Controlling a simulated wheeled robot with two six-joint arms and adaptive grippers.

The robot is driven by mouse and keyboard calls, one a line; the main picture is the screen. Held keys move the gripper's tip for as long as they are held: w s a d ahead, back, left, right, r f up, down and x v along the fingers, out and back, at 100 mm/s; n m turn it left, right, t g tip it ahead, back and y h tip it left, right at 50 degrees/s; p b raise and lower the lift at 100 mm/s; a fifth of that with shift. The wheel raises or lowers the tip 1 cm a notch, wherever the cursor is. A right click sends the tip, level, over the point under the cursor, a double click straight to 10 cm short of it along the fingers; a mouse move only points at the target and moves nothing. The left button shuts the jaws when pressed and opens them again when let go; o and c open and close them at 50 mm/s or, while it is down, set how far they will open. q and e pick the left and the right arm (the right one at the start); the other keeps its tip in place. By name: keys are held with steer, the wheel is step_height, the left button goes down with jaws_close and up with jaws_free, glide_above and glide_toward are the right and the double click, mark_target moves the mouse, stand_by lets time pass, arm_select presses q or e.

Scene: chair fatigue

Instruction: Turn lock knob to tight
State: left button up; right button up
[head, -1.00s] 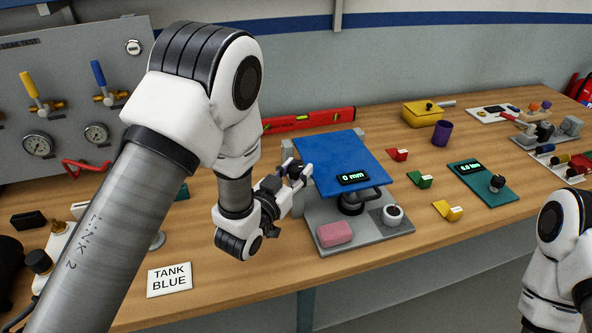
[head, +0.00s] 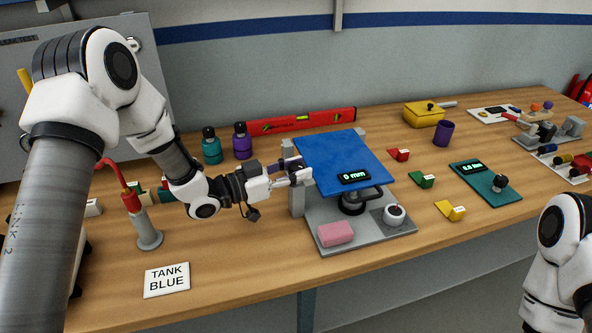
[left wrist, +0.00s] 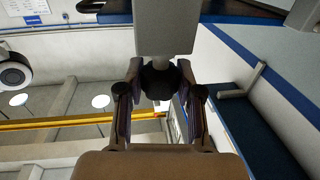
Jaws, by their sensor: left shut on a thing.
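The test rig has a grey base (head: 362,234), a blue top plate (head: 335,160) and a display (head: 354,177) reading 0 mm. A grey upright post (head: 297,202) stands at the rig's left side. My left gripper (head: 305,176) reaches in from the left against this post. In the left wrist view, a dark lock knob (left wrist: 160,78) on the grey post (left wrist: 166,28) sits between the fingers of my left gripper (left wrist: 160,88), which are shut on it.
A pink block (head: 335,233) and a round white-rimmed knob (head: 394,215) are on the rig's base. Red (head: 399,155), green (head: 421,179) and yellow (head: 449,210) blocks lie to the right. A grey stand (head: 148,235) and TANK BLUE card (head: 167,280) are left.

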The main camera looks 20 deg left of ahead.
arm_select(q)
steer(key=m+g+h, duration=0.2)
steer(key=g, duration=0.1)
steer(key=m+g+h, duration=0.1)
steer(key=m+g, duration=0.1)
steer(key=g, duration=0.1)
steer(key=shift+w+f+m+h, duration=0.1)
steer(key=shift+f+m+h, duration=0.05)
steer(key=shift+m+h, duration=0.2)
steer(key=shift+m+g+h+b, duration=0.35)
steer(key=shift+m+g, duration=0.6)
steer(key=shift+g, duration=0.6)
steer(key=shift+m+g+h+b, duration=0.2)
steer(key=shift+m+g+b, duration=0.2)
steer(key=shift+m+g, duration=0.85)
steer(key=shift+g, duration=0.5)
steer(key=o, duration=1.1)
steer(key=shift+o, duration=0.4)
steer(key=shift+d, duration=0.1)
steer(key=a, duration=1.2)
